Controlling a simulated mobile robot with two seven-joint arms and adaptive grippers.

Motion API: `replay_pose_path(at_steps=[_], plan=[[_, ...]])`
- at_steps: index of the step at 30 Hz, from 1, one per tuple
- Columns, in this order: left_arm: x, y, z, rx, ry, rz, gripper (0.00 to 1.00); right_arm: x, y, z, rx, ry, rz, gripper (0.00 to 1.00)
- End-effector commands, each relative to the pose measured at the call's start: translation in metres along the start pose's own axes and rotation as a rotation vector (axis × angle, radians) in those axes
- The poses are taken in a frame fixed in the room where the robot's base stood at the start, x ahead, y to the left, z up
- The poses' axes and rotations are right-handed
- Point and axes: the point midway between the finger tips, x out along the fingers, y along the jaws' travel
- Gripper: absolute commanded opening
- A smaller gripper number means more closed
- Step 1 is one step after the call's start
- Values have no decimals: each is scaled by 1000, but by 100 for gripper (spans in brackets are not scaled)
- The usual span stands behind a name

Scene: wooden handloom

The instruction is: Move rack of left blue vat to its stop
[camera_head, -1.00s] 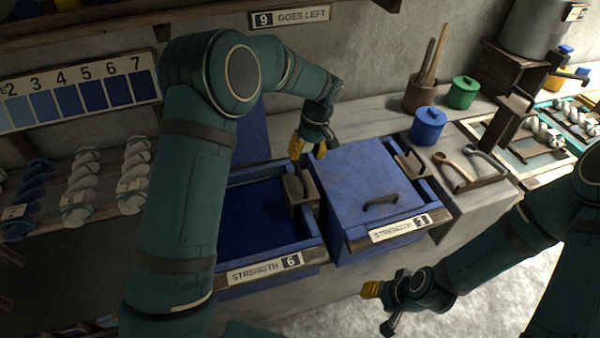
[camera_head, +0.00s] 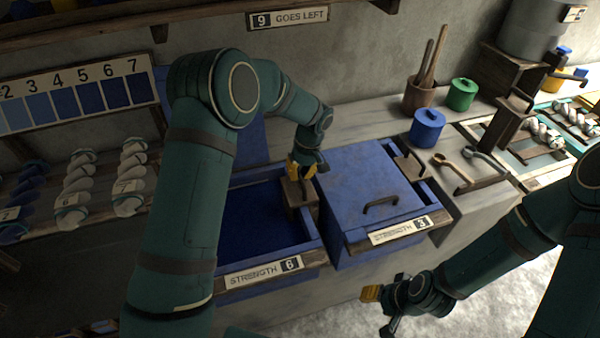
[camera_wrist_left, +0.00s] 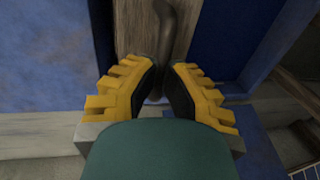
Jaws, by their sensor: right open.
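The left blue vat (camera_head: 283,263), labelled STRENGTH 6, is uncovered and holds dark blue liquid. Its rack, a wooden block (camera_head: 298,200) with a dark handle, is at the vat's right side, against the neighbouring vat. My left gripper (camera_head: 303,170) is at the top of this rack. In the left wrist view its yellow fingers (camera_wrist_left: 164,80) stand either side of the handle (camera_wrist_left: 178,30), above the wooden block (camera_wrist_left: 140,25). I cannot tell whether the pads press on the handle. My right gripper (camera_head: 384,306) is open and empty, low in front of the vats.
The right blue vat (camera_head: 350,180), labelled STRENGTH 3, has its lid shut, with another wooden rack (camera_head: 408,167) at its right side. Blue (camera_head: 427,127) and green (camera_head: 463,92) pots stand behind on the counter. Twisted skeins (camera_head: 128,185) lie on the left shelf.

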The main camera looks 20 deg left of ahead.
Motion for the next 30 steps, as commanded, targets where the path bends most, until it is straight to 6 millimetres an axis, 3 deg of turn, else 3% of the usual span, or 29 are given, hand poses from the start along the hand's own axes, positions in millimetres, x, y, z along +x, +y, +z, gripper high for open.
replay_pose_path(at_steps=[18,20,22,30], plan=[[1,-1,0,0,-1,-2,0,0,0,0,0,0,0,47],[1,-1,0,-1,-1,-2,18,0,0,0,0,0,0,47],[1,-1,0,0,-1,-2,42,0,0,0,0,0,0,47],[0,0,0,0,0,0,43,0,0,0,0,0,0,47]])
